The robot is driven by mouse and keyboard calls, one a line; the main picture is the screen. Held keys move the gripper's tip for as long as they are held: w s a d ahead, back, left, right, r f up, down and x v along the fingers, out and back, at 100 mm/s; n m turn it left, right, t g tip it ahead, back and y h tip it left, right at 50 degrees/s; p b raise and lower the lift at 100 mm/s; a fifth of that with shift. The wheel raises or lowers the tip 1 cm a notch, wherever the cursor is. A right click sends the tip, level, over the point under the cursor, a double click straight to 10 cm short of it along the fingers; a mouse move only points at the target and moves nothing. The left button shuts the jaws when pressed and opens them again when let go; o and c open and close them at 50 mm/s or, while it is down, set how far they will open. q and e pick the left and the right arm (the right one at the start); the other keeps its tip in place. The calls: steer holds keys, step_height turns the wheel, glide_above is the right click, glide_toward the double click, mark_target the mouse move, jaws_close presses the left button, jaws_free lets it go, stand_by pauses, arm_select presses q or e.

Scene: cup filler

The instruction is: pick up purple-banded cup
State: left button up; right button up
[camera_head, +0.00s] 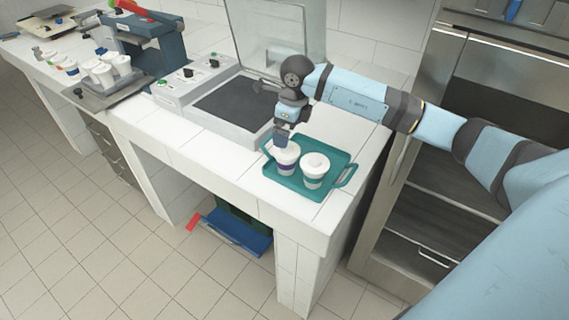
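The purple-banded cup (286,161) is white with a lid and a purple band. It stands upright at the left side of the teal tray (276,184) on the right end of the counter. My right gripper (281,142) points down at the cup's top from behind, and its tips overlap the cup's far rim in the picture. Whether the fingers are open or shut on the cup is too small to tell. My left gripper is not in view.
A second white lidded cup with a teal-green band (314,171) stands on the tray just right of the purple-banded one. A flat dark-topped machine (235,104) is behind and left. More cups (112,69) stand far left. The white counter (215,160) left of the tray is clear.

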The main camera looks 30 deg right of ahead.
mark_target(287, 155)
steer(key=f, duration=0.2)
steer(key=f+b, duration=0.1)
steer(key=f, duration=0.1)
steer(key=shift+w+a+b, duration=0.2)
steer(key=shift+b, duration=0.1)
steer(key=shift+f, duration=0.3)
steer(key=shift+s+f+b, duration=0.1)
steer(key=shift+f+b, duration=0.2)
steer(key=shift+f, duration=0.25)
steer(key=f+b, duration=0.1)
steer(key=f, duration=0.1)
steer(key=f+b, duration=0.1)
steer(key=shift+s+f, duration=0.2)
steer(key=shift+f, duration=0.2)
steer(key=shift+w+f, duration=0.1)
steer(key=shift+f, duration=0.15)
steer(key=shift+a+r, duration=0.1)
steer(key=shift+c, duration=1)
steer(key=c, duration=0.7)
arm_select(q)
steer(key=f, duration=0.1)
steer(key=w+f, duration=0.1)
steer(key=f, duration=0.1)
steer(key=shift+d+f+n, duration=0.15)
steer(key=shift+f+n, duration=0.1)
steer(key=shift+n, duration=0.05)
